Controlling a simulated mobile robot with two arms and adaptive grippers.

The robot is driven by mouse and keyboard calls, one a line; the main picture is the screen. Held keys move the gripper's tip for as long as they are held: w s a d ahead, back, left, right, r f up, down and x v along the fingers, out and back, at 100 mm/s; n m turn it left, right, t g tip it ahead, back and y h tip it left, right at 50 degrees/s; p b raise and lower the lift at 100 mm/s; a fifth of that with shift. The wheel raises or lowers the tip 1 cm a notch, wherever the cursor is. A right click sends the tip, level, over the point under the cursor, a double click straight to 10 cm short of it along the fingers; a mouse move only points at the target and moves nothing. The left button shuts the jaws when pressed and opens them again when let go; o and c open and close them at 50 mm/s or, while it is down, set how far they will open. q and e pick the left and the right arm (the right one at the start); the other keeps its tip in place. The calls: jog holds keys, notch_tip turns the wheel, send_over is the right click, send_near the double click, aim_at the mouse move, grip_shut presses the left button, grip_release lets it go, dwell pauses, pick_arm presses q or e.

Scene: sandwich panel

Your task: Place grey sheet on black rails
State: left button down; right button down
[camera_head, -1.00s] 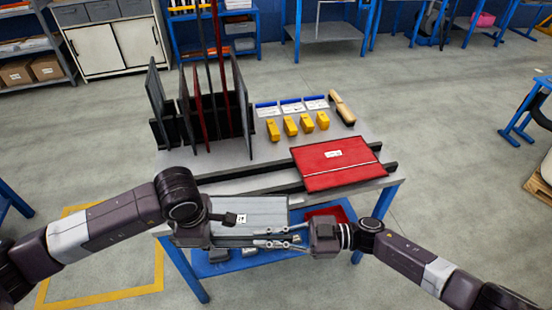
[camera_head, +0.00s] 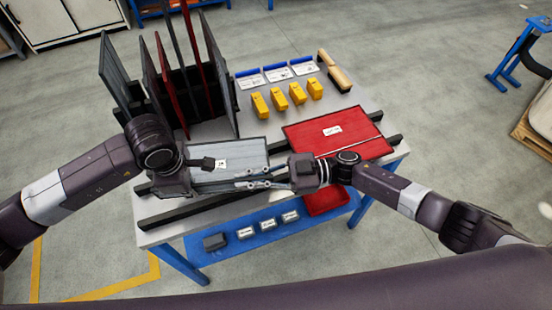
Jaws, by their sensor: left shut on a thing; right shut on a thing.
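The grey sheet (camera_head: 240,153) is held flat between my two grippers over the left part of the black rails (camera_head: 165,217). Whether it touches the rails or hangs just above them, I cannot tell. My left gripper (camera_head: 207,164) is shut on the sheet's left side. My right gripper (camera_head: 245,180) is shut on the sheet near its front right, reaching in from the right. The grippers hide parts of the sheet's front edge and of the rails. A red sheet (camera_head: 320,128) lies across the rails at the right.
A black rack (camera_head: 187,98) with upright grey and red panels stands at the table's back left. Several yellow blocks (camera_head: 297,94), blue-edged cards and a wooden-looking piece (camera_head: 338,76) lie behind the rails. A blue lower shelf (camera_head: 262,230) holds small boxes and a red tray (camera_head: 325,201).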

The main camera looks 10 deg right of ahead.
pick_arm(q)
jog(key=shift+s, duration=0.15)
pick_arm(e)
jog(key=shift+s+r, duration=0.1)
jog(key=shift+s, duration=0.05)
pick_arm(q)
jog(key=shift+f, duration=0.2)
pick_arm(e)
jog(key=shift+f, duration=0.25)
